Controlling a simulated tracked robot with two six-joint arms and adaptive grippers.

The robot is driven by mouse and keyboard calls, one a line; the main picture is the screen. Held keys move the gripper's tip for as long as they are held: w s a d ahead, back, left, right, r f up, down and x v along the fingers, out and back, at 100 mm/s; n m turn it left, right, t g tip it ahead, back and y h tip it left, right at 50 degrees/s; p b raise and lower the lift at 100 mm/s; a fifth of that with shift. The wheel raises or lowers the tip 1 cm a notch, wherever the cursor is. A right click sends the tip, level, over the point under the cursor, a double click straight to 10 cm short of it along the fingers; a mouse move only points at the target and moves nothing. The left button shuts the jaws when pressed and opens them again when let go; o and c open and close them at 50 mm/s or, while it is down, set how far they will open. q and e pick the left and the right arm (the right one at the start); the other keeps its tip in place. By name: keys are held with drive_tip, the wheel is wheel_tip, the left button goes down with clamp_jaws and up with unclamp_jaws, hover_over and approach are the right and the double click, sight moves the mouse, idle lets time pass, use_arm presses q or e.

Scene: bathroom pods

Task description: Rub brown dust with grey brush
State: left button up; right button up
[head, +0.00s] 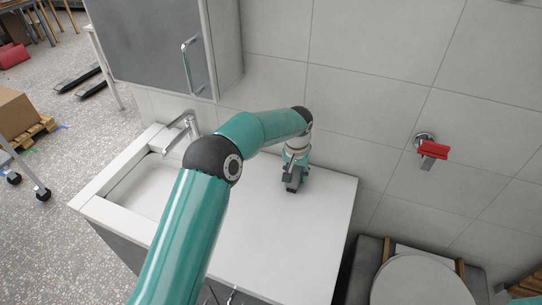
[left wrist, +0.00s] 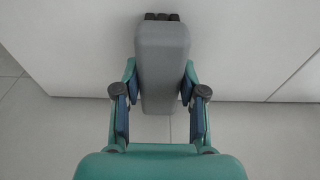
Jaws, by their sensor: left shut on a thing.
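The grey brush (left wrist: 162,62) is upright in the left wrist view, with dark bristle tufts at its top edge. My left gripper (left wrist: 160,98) is shut on it, one blue-padded finger on each side. In the head view my left gripper (head: 292,183) points down over the white countertop (head: 262,228), right of the basin and near the tiled wall. The brush is hard to make out there, and I cannot tell whether it touches the counter. I see no brown dust in either view. My right gripper is not in view.
A tap (head: 184,128) and a basin (head: 140,188) are left of my arm. A grey cabinet (head: 150,45) with a handle hangs above. A red item (head: 433,150) sits on a wall fitting at right, above a toilet (head: 420,283). The counter's front right is clear.

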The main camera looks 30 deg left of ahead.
use_arm(q)
drive_tip(key=shift+s+a+p, duration=0.15)
drive_tip(key=shift+s+a, duration=0.05)
drive_tip(key=shift+a, duration=1.6)
drive_tip(key=shift+s+a+p, duration=0.15)
drive_tip(key=shift+a, duration=1.6)
drive_tip(key=shift+r+p, duration=0.25)
drive_tip(key=shift+p, duration=0.1)
wheel_tip(320, 180, up, 2)
drive_tip(key=shift+w+a+r, duration=0.1)
drive_tip(key=shift+r, duration=0.05)
drive_tip(key=shift+r+p, duration=0.7)
drive_tip(key=shift+p, duration=0.05)
drive_tip(key=r+p, duration=0.2)
drive_tip(key=r, duration=0.2)
drive_tip(key=shift+d+r+p, duration=0.1)
drive_tip(key=shift+d+p, duration=0.1)
drive_tip(key=shift+p, duration=0.1)
drive_tip(key=shift+d, duration=0.1)
